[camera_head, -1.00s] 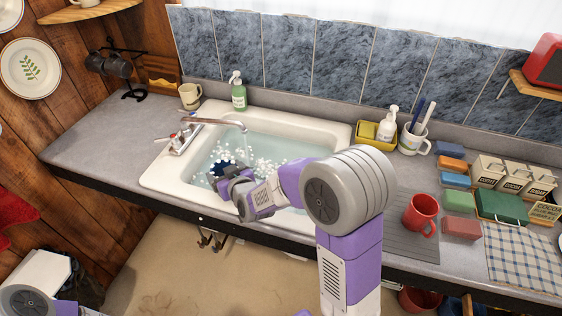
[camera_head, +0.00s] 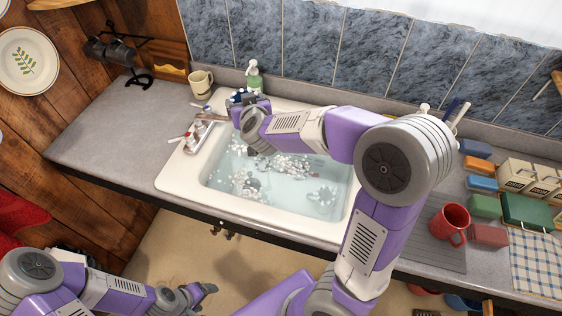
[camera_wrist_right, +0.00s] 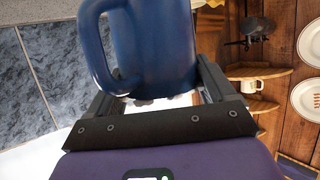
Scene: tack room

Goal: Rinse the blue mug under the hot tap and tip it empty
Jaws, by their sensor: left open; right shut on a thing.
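The blue mug (camera_wrist_right: 165,45) fills the middle of the right wrist view, its handle (camera_wrist_right: 95,45) to the left. My right gripper (camera_wrist_right: 160,90) is shut on it. In the head view my right gripper (camera_head: 246,104) is over the sink's back left corner, beside the tap (camera_head: 197,134); only a dark blue bit of the mug (camera_head: 242,95) shows. I cannot tell whether the mug holds water. My left gripper (camera_head: 206,291) is open and empty, low in front of the counter.
The white sink (camera_head: 200,190) holds water with foam (camera_head: 250,185). A cream mug (camera_head: 201,84) and a green soap bottle (camera_head: 253,76) stand behind it. A red mug (camera_head: 450,224) stands to the right. The counter left of the sink (camera_head: 110,130) is clear.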

